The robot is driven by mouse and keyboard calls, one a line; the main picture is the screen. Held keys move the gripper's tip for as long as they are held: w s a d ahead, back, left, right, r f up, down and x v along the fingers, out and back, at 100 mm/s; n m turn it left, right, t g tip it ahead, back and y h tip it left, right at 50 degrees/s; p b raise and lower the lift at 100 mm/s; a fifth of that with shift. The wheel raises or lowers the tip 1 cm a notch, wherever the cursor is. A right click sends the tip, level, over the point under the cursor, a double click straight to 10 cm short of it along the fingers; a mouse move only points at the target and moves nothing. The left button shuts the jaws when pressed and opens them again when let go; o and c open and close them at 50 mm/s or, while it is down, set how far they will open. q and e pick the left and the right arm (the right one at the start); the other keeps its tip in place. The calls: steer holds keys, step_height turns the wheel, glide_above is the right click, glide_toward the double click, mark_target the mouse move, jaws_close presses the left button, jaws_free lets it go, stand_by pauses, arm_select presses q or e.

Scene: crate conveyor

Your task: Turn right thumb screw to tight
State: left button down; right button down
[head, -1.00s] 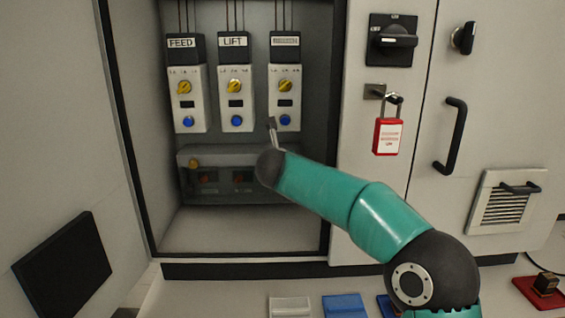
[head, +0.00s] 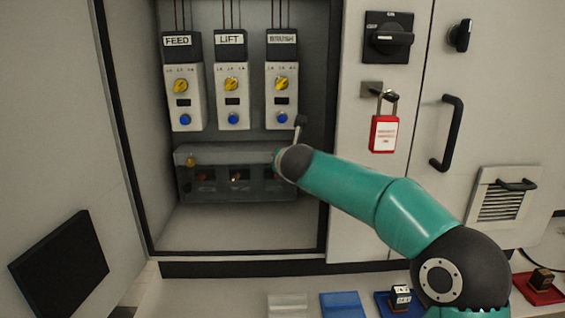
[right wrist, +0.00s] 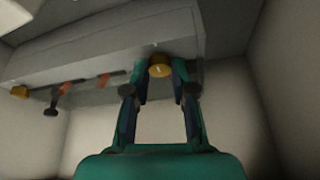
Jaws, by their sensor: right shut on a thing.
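The right thumb screw (right wrist: 159,66) is a yellow-orange knob on the right end of a long grey cover in the right wrist view. My right gripper (right wrist: 160,76) is shut on it, one finger on each side. In the head view my wrist hides this screw and the fingers. The cover (head: 222,192) sits low in the open cabinet, with dark windows in its front. The left thumb screw (head: 190,160) is a yellow knob at its left end; it also shows in the right wrist view (right wrist: 19,91). How tight the right screw is, I cannot tell. My left gripper is not in view.
Three modules with yellow dials (head: 181,86) and blue buttons hang above the cover. A red padlock (head: 383,134) and a black rotary switch (head: 388,38) are on the panel to the right. The cabinet's right edge (head: 332,110) is close to my forearm.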

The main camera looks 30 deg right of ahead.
steer(key=shift+f, duration=0.45)
steer(key=c, duration=1)
jaws_free()
steer(key=shift+w+r, duration=0.1)
steer(key=shift+o, duration=0.2)
steer(key=shift+r, duration=0.1)
steer(key=v, duration=1.2)
